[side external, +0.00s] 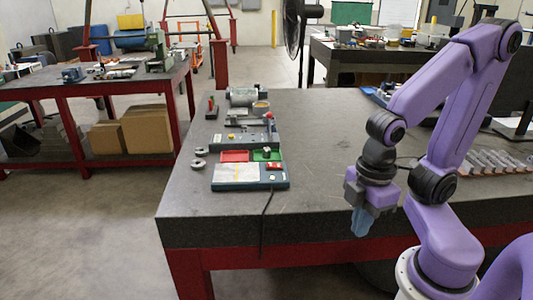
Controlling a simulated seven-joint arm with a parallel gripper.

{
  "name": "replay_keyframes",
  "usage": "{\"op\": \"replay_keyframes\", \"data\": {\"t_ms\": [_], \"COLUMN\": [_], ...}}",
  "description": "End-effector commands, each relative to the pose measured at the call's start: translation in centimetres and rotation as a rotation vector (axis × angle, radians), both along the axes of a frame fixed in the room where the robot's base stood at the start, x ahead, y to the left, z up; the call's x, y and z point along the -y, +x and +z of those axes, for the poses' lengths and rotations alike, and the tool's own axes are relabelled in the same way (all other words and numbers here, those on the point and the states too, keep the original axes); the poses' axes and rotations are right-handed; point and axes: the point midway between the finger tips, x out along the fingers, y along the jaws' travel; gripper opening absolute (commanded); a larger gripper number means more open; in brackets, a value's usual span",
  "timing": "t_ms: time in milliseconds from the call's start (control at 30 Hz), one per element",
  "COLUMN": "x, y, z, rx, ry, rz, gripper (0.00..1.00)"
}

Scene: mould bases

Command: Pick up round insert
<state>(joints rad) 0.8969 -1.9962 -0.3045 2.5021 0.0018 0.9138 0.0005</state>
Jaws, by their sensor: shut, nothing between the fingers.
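Two small grey ring-shaped pieces lie on the dark table, left of the mould station: one behind (201,151) and one in front (198,164). They look like round inserts, but I cannot tell which one the task names. My gripper (361,223) points down near the table's front edge, well to the right of both rings. It is shut and empty, apart from everything.
The blue station (220,184) holds a red tray (234,156) and a green tray (268,155). Behind it are a metal cylinder (241,97) and small fixtures. A black cable (264,215) hangs over the front edge. Metal blocks (495,163) lie at the right. The table between station and gripper is clear.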

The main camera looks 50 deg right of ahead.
Motion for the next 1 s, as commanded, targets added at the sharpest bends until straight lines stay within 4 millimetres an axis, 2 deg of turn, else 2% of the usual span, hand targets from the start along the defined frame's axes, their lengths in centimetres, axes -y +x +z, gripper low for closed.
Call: {"op": "replay_keyframes", "data": {"t_ms": [167,200,267,300,333,600,733,867,1000], "x": [0.0,0.0,0.0,0.0,0.0,0.0,0.2,0.4,0.3], "y": [0.0,0.0,0.0,0.0,0.0,0.0,0.2,0.7,1.5], "z": [0.0,0.0,0.0,0.0,0.0,0.0,-0.3,-0.9,-1.4], "rx": [0.0,0.0,0.0,0.0,0.0,-0.002,-0.038,-0.132,-0.266], "ry": [0.0,0.0,0.0,0.0,0.0,0.0,-0.004,-0.003,0.016], "rz": [0.0,0.0,0.0,0.0,0.0,-0.004,-0.079,-0.27,-0.546], "gripper": [0.0,0.03,0.23,0.36,0.38,0.38,0.38,0.38,0.38]}}
